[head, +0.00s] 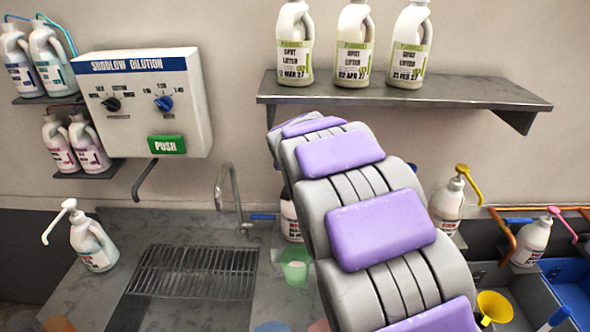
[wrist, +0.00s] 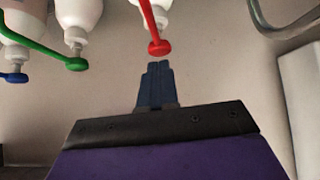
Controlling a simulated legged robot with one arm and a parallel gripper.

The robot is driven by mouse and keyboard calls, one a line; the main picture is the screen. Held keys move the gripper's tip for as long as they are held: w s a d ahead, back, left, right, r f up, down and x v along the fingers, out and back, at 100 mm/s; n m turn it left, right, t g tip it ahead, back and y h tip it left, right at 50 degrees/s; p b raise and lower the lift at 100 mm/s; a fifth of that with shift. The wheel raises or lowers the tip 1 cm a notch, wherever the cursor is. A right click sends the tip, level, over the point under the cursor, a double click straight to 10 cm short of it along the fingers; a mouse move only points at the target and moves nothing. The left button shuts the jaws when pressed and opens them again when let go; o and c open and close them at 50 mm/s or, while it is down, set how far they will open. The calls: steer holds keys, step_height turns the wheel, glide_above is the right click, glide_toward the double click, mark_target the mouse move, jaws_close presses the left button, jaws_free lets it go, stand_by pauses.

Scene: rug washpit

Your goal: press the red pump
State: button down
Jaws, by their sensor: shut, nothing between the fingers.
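The red pump (wrist: 158,46) shows at the top middle of the wrist view, a red stem with a rounded end in front of a white bottle (wrist: 162,14) cut off by the top edge. My gripper (wrist: 156,67) has dark blue fingers, shut and empty, pointing towards the red pump's rounded end. The fingertips sit just below that end in the picture; whether they touch it I cannot tell. In the head view my arm crosses the middle, and neither my gripper nor the red pump can be seen.
In the wrist view, a green pump (wrist: 75,64) and a blue pump (wrist: 15,77) stand left of the red one. A metal pipe (wrist: 285,28) curves at upper right. In the head view, a shelf (head: 400,91) with bottles and a dilution box (head: 150,125) hang on the wall.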

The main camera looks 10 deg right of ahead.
steer(key=v, duration=0.7)
stand_by(0.5)
steer(key=s+d+f+g+b, duration=0.1)
steer(key=s+f+g+b, duration=0.2)
steer(key=s+f, duration=0.4)
steer(key=s+f+n+g+y+b, duration=0.1)
steer(key=s+f+g+b, duration=0.3)
steer(key=s, duration=1.9)
steer(key=s+d+f+n+g+b, duration=0.1)
steer(key=s+f+g+b, duration=0.2)
steer(key=s+f, duration=0.9)
steer(key=s, duration=0.3)
steer(key=shift+d+g+y, duration=0.3)
steer(key=shift+y, duration=0.1)
